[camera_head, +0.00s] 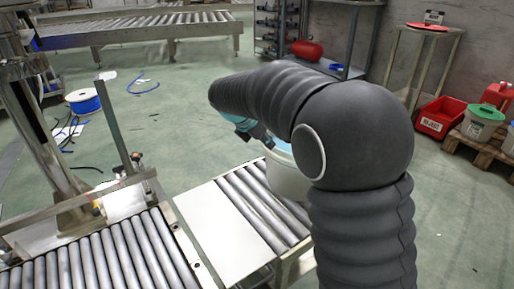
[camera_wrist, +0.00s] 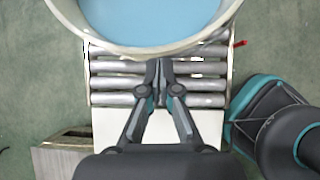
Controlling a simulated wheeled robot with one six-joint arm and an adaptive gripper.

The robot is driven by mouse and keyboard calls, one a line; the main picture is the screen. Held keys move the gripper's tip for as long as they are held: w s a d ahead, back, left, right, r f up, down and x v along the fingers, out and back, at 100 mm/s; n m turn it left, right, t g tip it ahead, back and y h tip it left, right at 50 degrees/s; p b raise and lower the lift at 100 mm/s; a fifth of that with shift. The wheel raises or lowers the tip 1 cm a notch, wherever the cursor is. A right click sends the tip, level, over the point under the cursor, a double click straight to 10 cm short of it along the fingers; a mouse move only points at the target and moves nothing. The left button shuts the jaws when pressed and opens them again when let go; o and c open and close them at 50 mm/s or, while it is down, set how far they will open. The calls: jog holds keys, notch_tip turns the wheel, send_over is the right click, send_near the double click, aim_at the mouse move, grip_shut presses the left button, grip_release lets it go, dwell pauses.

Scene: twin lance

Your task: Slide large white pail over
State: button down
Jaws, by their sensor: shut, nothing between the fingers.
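The large white pail (camera_head: 287,184) stands on the roller conveyor (camera_head: 262,212), partly hidden behind my arm. In the wrist view its pale rim (camera_wrist: 98,43) and light blue inside (camera_wrist: 150,14) fill the top of the picture. My gripper (camera_wrist: 160,70) is shut and empty, with its fingertips at the near side of the pail's rim. I cannot tell whether they touch it. In the head view my gripper (camera_head: 266,139) shows only in part beside the pail, below the dark arm.
A flat white plate (camera_head: 205,232) lies between the pail's rollers and another roller section (camera_head: 95,262) at lower left. A metal frame stands at left. A red crate (camera_head: 440,117) and a green-lidded pail (camera_head: 482,122) stand far right.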

aim_at(278, 159)
jog(key=w+d, duration=0.2)
jog(key=d, duration=0.1)
jog(key=shift+w+d+f+b, duration=0.3)
jog(key=shift+w+f, duration=0.1)
jog(key=shift+f, duration=0.4)
